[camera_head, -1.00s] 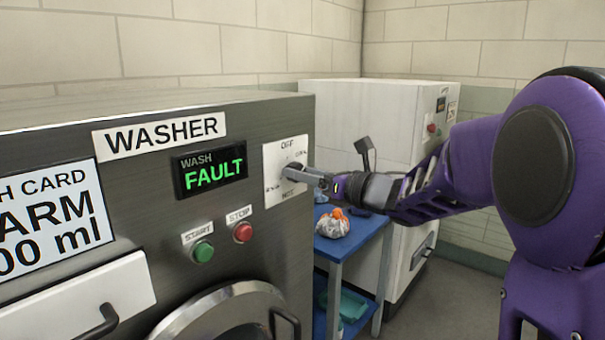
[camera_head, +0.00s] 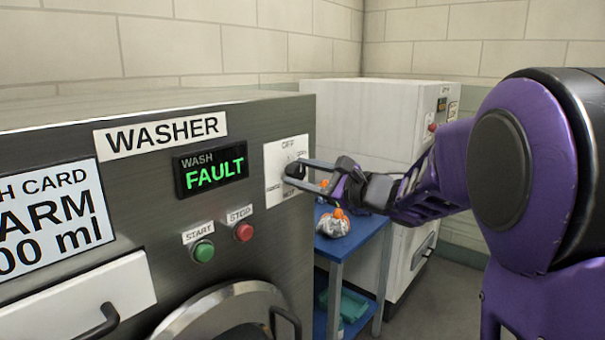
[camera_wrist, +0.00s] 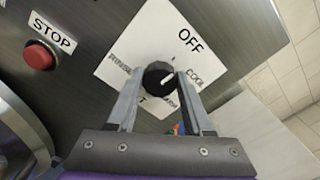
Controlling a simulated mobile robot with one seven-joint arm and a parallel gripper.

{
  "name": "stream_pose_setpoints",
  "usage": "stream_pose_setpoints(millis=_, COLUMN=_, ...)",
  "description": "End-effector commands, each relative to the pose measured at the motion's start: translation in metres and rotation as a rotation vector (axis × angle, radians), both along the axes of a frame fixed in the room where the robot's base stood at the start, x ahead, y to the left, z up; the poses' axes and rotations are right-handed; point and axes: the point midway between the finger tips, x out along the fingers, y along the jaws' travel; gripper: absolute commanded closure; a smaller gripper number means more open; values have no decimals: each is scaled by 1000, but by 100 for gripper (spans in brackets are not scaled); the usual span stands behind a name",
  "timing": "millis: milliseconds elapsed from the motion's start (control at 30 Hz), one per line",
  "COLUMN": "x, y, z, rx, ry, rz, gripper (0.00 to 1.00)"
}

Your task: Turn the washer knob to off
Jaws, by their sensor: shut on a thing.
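The washer knob (camera_wrist: 158,73) is round and black with a short white mark. It sits on a white dial plate (camera_wrist: 122,62) printed with OFF, COOL and other words. In the wrist view the mark points right, roughly toward COOL and away from OFF. My gripper (camera_wrist: 160,76) is shut on the knob, one finger on each side. In the head view my gripper (camera_head: 291,174) reaches in from the right, and the knob (camera_head: 294,170) is partly covered by the fingers.
A green START button (camera_head: 203,251) and a red STOP button (camera_head: 243,232) sit below the display. A blue table (camera_head: 350,240) with a small bag (camera_head: 333,224) stands beyond the washer. A white machine (camera_head: 365,125) stands behind it.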

Motion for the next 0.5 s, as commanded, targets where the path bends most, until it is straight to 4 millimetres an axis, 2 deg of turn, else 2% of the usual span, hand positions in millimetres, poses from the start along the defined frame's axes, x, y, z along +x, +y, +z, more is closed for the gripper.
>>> stream_pose_setpoints(millis=500, x=-1, y=1, z=-1, rx=-82, ry=-102, rz=1, gripper=100)
